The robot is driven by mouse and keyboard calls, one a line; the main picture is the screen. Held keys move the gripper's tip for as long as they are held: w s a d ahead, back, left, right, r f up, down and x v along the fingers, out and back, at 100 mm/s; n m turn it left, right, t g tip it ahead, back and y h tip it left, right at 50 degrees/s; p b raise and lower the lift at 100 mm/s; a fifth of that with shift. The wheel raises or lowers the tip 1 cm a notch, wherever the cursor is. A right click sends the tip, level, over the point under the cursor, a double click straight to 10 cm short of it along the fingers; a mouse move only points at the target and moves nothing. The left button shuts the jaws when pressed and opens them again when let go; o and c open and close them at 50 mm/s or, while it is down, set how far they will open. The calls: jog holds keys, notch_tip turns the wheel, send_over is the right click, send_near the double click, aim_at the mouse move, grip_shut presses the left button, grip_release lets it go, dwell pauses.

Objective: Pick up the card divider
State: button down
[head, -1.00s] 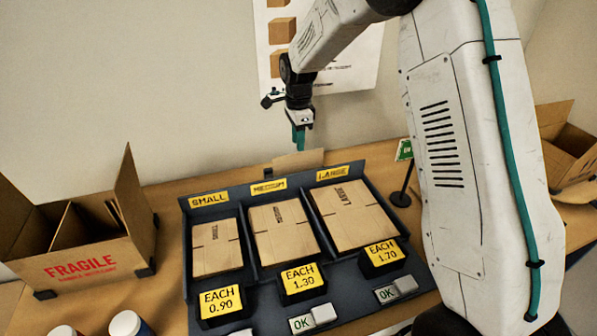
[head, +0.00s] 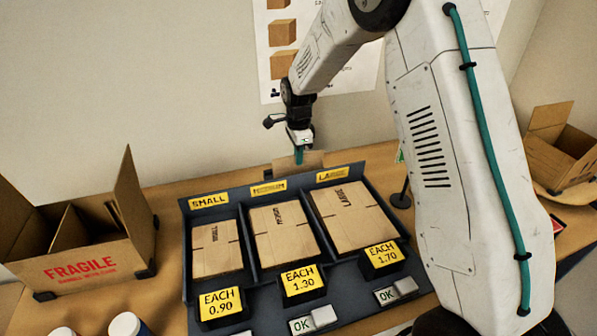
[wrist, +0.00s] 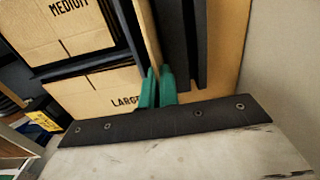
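The card divider (head: 285,164) is a thin tan card standing upright behind the dark tray, near the MEDIUM and LARGE labels. In the wrist view its edge shows as a narrow tan strip (wrist: 150,37) running down toward the fingertips. My gripper (head: 299,157) points down at the card's top edge. In the wrist view the teal fingers (wrist: 157,88) stand slightly apart, with the strip's near end lined up with the narrow gap. Whether they touch the card cannot be seen.
The dark tray (head: 251,252) holds flat cartons in three bays, with price signs in front. An open FRAGILE carton (head: 105,262) with an inner partition stands at left. Another open carton (head: 556,150) is at right. The wall is close behind.

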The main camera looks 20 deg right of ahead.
notch_tip(320, 180, up, 27)
dwell(1.5)
